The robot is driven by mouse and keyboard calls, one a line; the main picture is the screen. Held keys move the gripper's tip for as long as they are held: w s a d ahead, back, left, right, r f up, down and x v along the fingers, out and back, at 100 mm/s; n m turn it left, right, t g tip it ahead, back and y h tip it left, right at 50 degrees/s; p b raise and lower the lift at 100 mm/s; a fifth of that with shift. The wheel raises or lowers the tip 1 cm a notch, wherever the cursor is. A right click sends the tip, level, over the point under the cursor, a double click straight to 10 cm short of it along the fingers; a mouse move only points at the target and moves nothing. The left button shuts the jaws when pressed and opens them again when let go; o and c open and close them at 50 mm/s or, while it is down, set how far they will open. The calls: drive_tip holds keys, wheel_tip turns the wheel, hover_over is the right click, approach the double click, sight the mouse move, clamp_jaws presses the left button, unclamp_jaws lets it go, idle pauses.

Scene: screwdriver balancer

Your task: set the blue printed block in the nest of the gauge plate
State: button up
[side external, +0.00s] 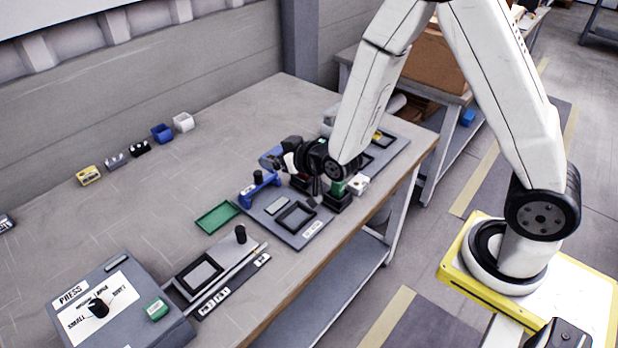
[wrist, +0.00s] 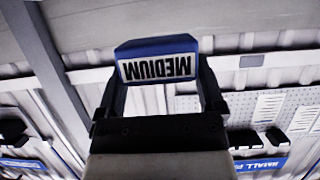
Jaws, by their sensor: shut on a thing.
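My gripper (wrist: 158,100) is shut on the blue block (wrist: 158,46), which has a white label reading MEDIUM, upside down in the wrist view. In the side view my gripper (side external: 278,158) is over the back part of the bench, pointing left, with the blue block (side external: 268,160) at its tip. A grey plate (side external: 310,238) with a dark square frame lies in front of and below it. Another plate (side external: 178,290) with a similar frame lies nearer the press box. I cannot tell which is the gauge plate; both frames look empty.
A blue handle-shaped piece (side external: 258,188) stands close below my gripper. A green tray (side external: 217,217) and the press box (side external: 118,305) are to the left. Small blocks and a blue cup (side external: 162,133) line the back. The bench's middle left is clear.

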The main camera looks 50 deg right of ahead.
drive_tip(key=s+a+f, duration=0.4)
drive_tip(key=a, duration=0.2)
hover_over(285, 264)
drive_tip(key=shift+m+h, duration=0.3)
drive_tip(key=shift+h, duration=0.1)
drive_tip(key=shift+f, duration=2.05)
drive_tip(key=shift+f, duration=2.9)
drive_tip(key=shift+f, duration=0.15)
drive_tip(key=shift+f, duration=1.75)
drive_tip(key=shift+f, duration=0.2)
drive_tip(key=o, duration=1)
